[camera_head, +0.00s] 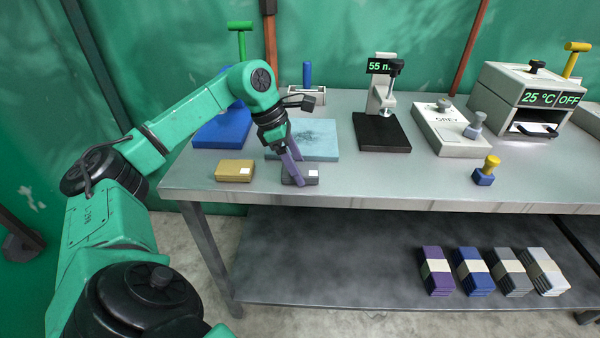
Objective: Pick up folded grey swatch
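The folded grey swatch (312,178) is a small dark grey block with a white label, lying near the front edge of the table. My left gripper (296,170) points down at it with purple fingers. One finger comes down over the near side of the swatch and the other reaches behind it. The near finger hides part of the swatch. I cannot tell whether the fingers press on it. The swatch seems to rest on the tabletop. My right gripper is not in view.
A tan folded swatch (235,171) lies left of the gripper. A light blue mat (322,143) is just behind. Bundled swatches (437,272) lie on the lower shelf.

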